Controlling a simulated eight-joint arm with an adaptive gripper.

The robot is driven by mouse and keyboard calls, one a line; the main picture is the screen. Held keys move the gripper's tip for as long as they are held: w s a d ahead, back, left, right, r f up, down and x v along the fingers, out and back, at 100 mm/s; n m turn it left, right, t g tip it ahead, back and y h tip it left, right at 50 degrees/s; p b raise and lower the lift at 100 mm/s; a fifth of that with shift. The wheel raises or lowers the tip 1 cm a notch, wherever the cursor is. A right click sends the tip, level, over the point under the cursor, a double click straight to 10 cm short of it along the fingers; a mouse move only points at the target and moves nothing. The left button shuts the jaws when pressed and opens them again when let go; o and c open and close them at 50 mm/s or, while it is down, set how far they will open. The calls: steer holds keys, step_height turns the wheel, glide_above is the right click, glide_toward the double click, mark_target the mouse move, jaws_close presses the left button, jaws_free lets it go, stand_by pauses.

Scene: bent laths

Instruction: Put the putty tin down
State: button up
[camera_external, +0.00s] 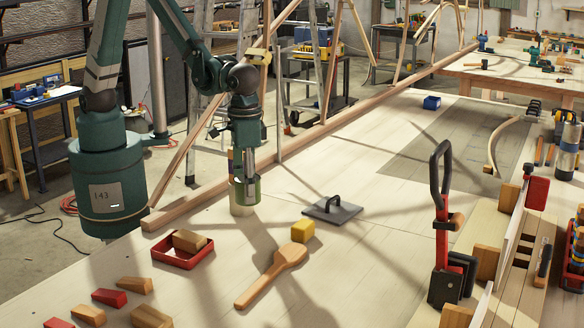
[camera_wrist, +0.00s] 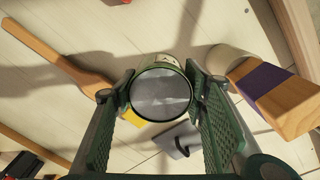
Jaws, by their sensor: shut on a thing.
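The putty tin (camera_wrist: 160,106) is a round can with a grey top and a pale label on its side. In the wrist view it sits between the two green fingers of my gripper (camera_wrist: 160,112), which are shut on its sides. In the external view my gripper (camera_external: 244,188) points straight down over the left part of the bench, beyond the yellow block. The fingers cover much of the tin there, and I cannot tell whether its bottom touches the bench.
A yellow block (camera_external: 303,231), a grey float (camera_external: 332,209) and a wooden mallet (camera_external: 273,273) lie nearby. A wooden piece with a purple band (camera_wrist: 266,84) stands close beside my gripper. A red tray (camera_external: 183,258) holds a wooden block. Open bench lies right of the float.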

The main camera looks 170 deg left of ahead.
steer(key=shift+f, duration=2.9)
steer(key=shift+f, duration=0.15)
steer(key=shift+f, duration=1.95)
steer(key=shift+f, duration=0.15)
steer(key=o, duration=1)
